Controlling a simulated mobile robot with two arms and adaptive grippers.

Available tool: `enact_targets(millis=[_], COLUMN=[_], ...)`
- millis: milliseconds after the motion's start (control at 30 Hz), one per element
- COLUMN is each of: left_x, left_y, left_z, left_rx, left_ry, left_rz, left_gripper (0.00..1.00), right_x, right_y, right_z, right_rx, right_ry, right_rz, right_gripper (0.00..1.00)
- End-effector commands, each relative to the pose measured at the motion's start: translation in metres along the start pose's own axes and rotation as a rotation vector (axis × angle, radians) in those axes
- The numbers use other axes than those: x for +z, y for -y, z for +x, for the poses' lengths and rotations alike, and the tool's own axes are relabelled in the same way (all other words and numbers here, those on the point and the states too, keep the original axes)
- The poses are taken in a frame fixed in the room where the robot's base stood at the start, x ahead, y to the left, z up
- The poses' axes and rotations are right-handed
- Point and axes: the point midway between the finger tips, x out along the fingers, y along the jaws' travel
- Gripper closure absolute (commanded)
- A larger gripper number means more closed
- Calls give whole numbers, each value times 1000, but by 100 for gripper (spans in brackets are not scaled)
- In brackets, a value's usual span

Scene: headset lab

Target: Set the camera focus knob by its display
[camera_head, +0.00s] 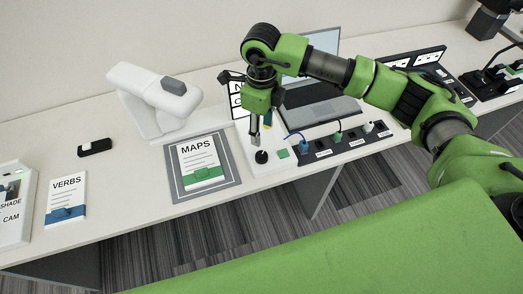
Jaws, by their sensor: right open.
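A black knob (261,156) sits on a white panel (247,160) near the front of the bench. A green square (283,153) lies on the panel to the right of the knob. My right gripper (262,140) points down just above the knob, its fingers open and apart from it as far as I can tell. A sign with black lettering (238,104) stands behind the gripper and is partly hidden by it. I cannot read any display value. My left gripper is not in view.
A white document camera (150,98) arches beside the MAPS booklet (197,161) on a grey mat (176,181). A laptop (321,113) stands behind a black socket strip (345,143) with plugged cables. A VERBS booklet (66,197) and a black box (95,147) lie left.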

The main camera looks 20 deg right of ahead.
Motion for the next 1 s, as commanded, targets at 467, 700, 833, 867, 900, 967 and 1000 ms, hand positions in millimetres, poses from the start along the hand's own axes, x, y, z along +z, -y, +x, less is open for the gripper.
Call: enact_targets(millis=[467, 700, 833, 867, 900, 967, 1000], left_x=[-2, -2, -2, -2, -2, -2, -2], left_y=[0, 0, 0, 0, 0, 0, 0], left_z=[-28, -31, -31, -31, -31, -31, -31], left_rx=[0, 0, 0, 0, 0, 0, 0], left_ry=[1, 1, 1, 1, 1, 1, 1], left_rz=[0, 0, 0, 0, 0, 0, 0], left_gripper=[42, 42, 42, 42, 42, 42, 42], right_x=[0, 0, 1, 1, 1, 1, 1], right_y=[-3, -2, -2, -2, -2, -2, -2], right_z=[95, 117, 120, 120, 120, 120, 120], right_rx=[5, 4, 3, 3, 3, 3, 3], right_ry=[-1, 2, 3, 3, 3, 3, 3], right_rz=[-2, -2, -3, -3, -3, -3, -3], right_gripper=[56, 56, 56, 56, 56, 56, 56])
